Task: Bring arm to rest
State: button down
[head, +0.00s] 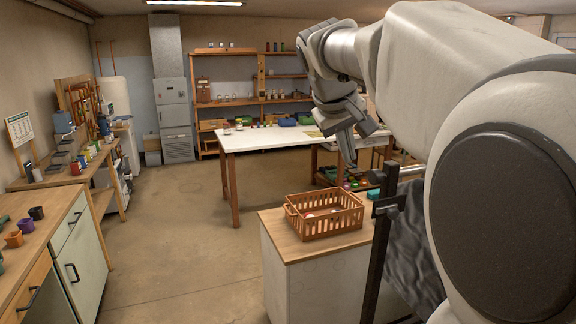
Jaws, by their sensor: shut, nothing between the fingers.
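My arm reaches in from the right side of the head view and fills much of that side. Its outer end bends down at the upper middle, where my gripper (348,158) points downward. The gripper is shut and empty. It hangs in front of the white table and above and behind the brown basket, apart from the basket as far as I can see. Part of the wrist overlaps the shelves behind it.
The brown slatted basket (325,214) with small items inside stands on a wood-topped cabinet (290,246). A white table (270,138) is behind. Workbenches with cups line the left wall. A dark upright post (376,255) stands near my arm. The middle floor is clear.

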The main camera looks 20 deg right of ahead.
jog(key=s+a+f+y, duration=0.2)
jog(key=s+a+f, duration=0.6)
jog(key=s, duration=0.3)
jog(key=s+a+f+y+b, duration=0.1)
jog(key=s+a+f+y, duration=0.2)
jog(key=s+a+f, duration=0.5)
notch_tip(320, 180, down, 2)
jog(key=s, duration=0.2)
jog(key=shift+s+a+f+n+t, duration=0.2)
jog(key=shift+s+n+t, duration=0.1)
jog(key=shift+s+t, duration=0.1)
jog(key=shift+w, duration=0.1)
